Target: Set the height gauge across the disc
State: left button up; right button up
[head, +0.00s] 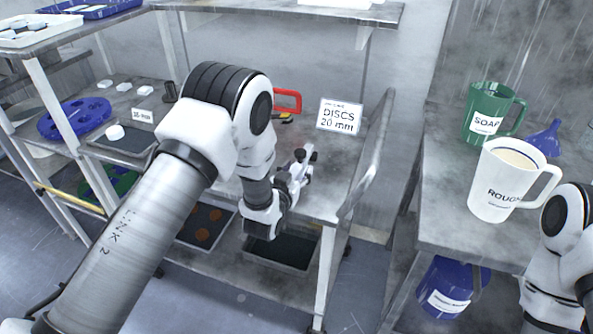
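A blue disc with holes (75,118) lies on the upper-left shelf, and a green disc (118,186) lies on the shelf below, partly hidden. I cannot tell which disc the task names. No thing is clearly a height gauge. A red C-shaped piece (289,100) stands on the middle shelf, partly behind my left arm. My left gripper (306,157) is over the right part of this shelf, in front of the red piece and below the sign, apart from the discs. Its fingertips are too small to tell open from shut. My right gripper is out of view.
A sign reading DISCS 20 mm (340,117) stands at the shelf's right. A tray (142,150) holds a white piece. A dark tray (280,252) sits below. On the right bench stand a green SOAP jug (486,122), a white jug (500,180) and a blue funnel (545,139).

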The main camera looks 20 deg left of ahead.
pick_arm(q)
jog(key=s+r, duration=0.2)
jog(key=s, duration=1)
jog(key=s+a+f+n+g+y+p, duration=0.15)
jog(key=s+f+g, duration=0.25)
jog(key=s+f, duration=0.4)
jog(key=s+a+f+g, duration=0.35)
jog(key=s+f, duration=0.25)
jog(key=f, duration=0.4)
jog(key=s+f+g, duration=0.2)
jog(key=s+g, duration=0.2)
jog(key=s, duration=0.4)
jog(key=s+f+g, duration=0.2)
jog(key=s+g, duration=0.3)
jog(key=s, duration=0.3)
jog(key=shift+s+d+f+m+h, duration=0.3)
jog(key=shift+s+f+m+h, duration=0.05)
jog(key=shift+f+h, duration=0.1)
